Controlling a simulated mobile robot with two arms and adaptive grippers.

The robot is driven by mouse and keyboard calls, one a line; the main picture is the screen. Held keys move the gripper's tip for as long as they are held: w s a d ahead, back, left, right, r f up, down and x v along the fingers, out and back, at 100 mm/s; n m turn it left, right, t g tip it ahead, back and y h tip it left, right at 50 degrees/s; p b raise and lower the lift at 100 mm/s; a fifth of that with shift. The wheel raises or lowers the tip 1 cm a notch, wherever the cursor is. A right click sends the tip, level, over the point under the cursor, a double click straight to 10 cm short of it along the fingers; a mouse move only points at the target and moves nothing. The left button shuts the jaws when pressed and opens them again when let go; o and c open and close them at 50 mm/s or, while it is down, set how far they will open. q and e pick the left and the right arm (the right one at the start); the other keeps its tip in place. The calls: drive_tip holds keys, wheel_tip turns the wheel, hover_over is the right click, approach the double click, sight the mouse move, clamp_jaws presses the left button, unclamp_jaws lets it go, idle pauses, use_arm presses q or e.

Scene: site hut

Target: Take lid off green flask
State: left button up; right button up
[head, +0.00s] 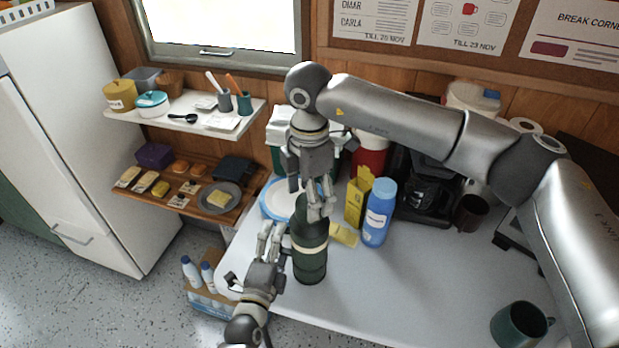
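The dark green flask (311,262) stands upright near the front left of the white table, with a pale band around its body. My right gripper (320,213) points down at the flask's top, its fingers at the lid. They hide most of the lid, so I cannot tell whether they are closed on it. My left gripper (276,229) comes from below, just left of the flask's body. Its fingers are apart, with nothing visible between them. I cannot tell whether it touches the flask.
Just right of the flask are a yellow box (357,203), a blue bottle (378,213) and a yellow item (345,235). A plate (272,206) lies behind. A coffee maker (425,190) stands further back, a dark mug (520,325) at front right. The table's front middle is clear.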

use_arm(q)
drive_tip(key=shift+f, duration=0.1)
use_arm(e)
drive_tip(key=shift+f, duration=1.25)
